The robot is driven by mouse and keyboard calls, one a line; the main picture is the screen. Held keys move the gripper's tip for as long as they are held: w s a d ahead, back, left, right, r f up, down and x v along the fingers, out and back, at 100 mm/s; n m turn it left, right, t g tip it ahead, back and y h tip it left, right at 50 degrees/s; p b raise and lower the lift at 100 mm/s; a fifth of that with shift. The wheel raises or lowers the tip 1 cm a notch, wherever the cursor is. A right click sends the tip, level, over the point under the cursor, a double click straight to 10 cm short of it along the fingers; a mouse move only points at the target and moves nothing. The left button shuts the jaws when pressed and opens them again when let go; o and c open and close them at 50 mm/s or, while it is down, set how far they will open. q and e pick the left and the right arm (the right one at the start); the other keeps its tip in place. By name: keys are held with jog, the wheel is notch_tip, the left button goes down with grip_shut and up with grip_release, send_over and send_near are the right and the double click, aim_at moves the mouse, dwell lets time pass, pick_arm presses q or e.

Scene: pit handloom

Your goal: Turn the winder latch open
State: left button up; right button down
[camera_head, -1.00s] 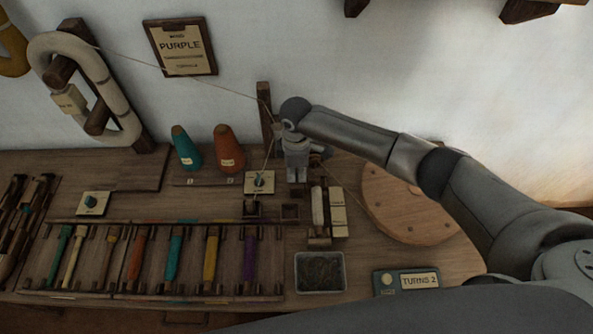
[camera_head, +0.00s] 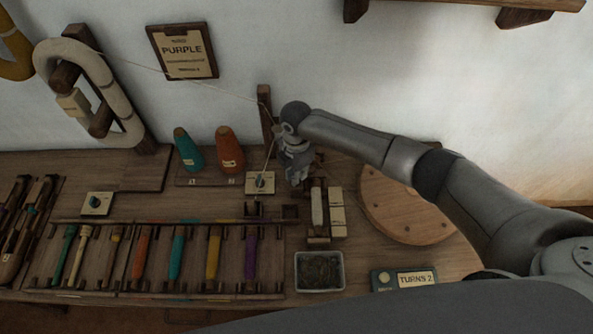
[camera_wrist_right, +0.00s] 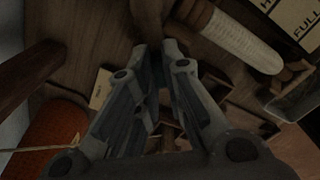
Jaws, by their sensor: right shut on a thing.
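My right gripper (camera_head: 296,178) reaches down beside the winder (camera_head: 317,208), at the back right of the bench. In the right wrist view the gripper (camera_wrist_right: 158,52) has its fingertips closed in on a dark wooden piece (camera_wrist_right: 148,22), which looks like the winder latch. Its far end and the contact are too dark to see well. The winder's white-wound bobbin (camera_wrist_right: 243,41) lies to the right of the fingers in that view. In the head view the gripper hides the latch. My left gripper is in neither view.
An orange cone (camera_head: 229,149) and a teal cone (camera_head: 187,150) stand left of the gripper, near a dial plate (camera_head: 260,183). A thread runs close by the post (camera_head: 266,115). A round wooden disc (camera_head: 405,205) lies under my right forearm. A scrap tray (camera_head: 319,270) is in front.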

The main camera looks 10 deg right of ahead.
jog(key=n, duration=0.4)
jog(key=shift+n, duration=0.3)
jog(key=n, duration=0.5)
jog(key=shift+n, duration=0.4)
jog(key=c, duration=1.5)
grip_release()
jog(key=shift+c, duration=0.2)
notch_tip(320, 180, up, 12)
